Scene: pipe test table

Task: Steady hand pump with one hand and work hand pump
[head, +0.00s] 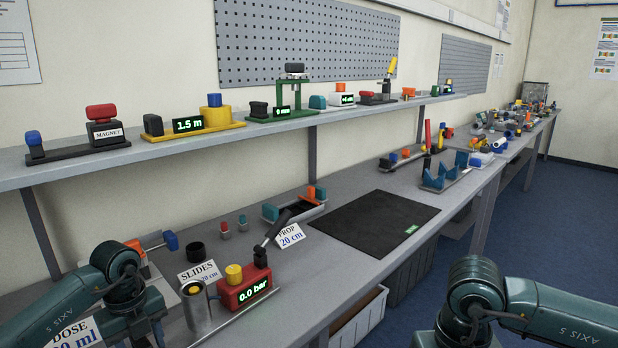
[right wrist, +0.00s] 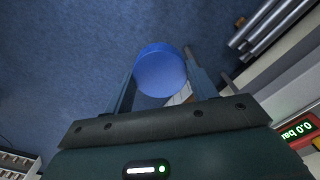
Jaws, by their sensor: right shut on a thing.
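The hand pump is a red box (head: 245,287) with a green "0.0 bar" readout, on the bench in the lower middle of the head view. It has a yellow knob (head: 234,273) and a black lever (head: 271,238) tilted up to the right. Its readout shows at the right edge of the right wrist view (right wrist: 298,131). My right gripper (right wrist: 160,75) is shut on a round blue object (right wrist: 160,70), held over the blue floor, apart from the pump. In the head view only my arm links show at lower left and lower right; my left gripper is not visible.
A metal cylinder (head: 195,307) stands left of the pump. "SLIDES" (head: 198,272) and "PROP" (head: 289,236) cards stand nearby. A black mat (head: 376,222) lies clear to the right. A shelf (head: 200,147) with several devices runs above the bench. A white bin (head: 358,320) is below.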

